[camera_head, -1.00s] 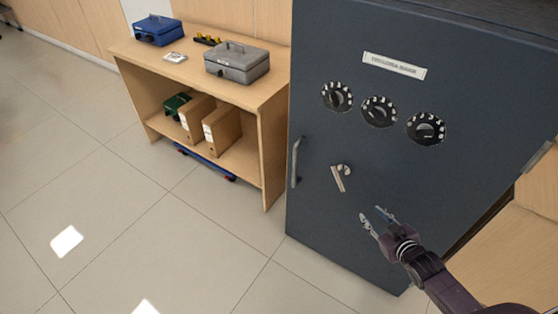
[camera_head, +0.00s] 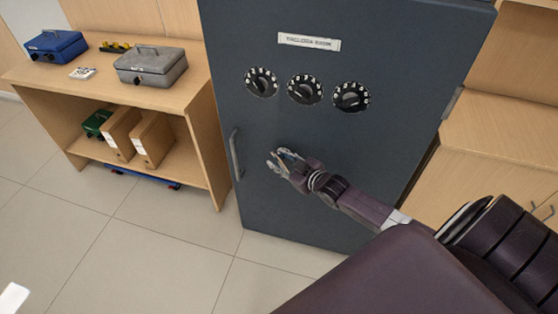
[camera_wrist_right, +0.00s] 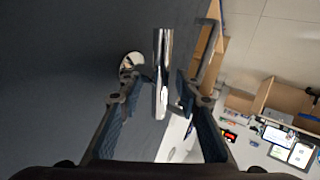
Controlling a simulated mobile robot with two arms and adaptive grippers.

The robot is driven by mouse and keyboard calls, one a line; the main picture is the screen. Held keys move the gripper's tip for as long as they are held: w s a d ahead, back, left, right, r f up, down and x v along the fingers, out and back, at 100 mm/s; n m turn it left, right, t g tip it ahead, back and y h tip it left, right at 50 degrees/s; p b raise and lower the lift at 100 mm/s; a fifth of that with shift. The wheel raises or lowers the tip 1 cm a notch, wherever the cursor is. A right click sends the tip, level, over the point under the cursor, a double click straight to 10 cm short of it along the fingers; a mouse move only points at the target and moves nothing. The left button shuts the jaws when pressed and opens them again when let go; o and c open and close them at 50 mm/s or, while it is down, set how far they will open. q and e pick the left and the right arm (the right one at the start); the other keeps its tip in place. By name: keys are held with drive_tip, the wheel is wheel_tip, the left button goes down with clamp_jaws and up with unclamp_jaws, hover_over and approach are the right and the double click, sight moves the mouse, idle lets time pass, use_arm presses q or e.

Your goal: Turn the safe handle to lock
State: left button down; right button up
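The dark blue-grey safe (camera_head: 240,40) stands in the middle of the head view with its door flat in its frame. My right gripper (camera_head: 280,158) is at the door, below the dials, over the small safe handle, which it hides in the head view. In the right wrist view, the shiny metal bar of the safe handle (camera_wrist_right: 162,70) lies between the two fingers of my right gripper (camera_wrist_right: 162,90). The fingers are apart, one on each side, with small gaps to the bar. The handle's round mount (camera_wrist_right: 131,64) shows at left. My left gripper is not in view.
Three black dials (camera_head: 305,90) and a name plate (camera_head: 309,41) are on the door. A fixed vertical pull handle (camera_head: 236,155) is left of my gripper. A wooden shelf (camera_head: 200,110) with cash boxes stands at left. Open floor (camera_head: 170,260) lies in front.

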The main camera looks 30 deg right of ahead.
drive_tip(key=shift+w+f, duration=0.1)
drive_tip(key=shift+w, duration=0.1)
clamp_jaws()
idle(0.3)
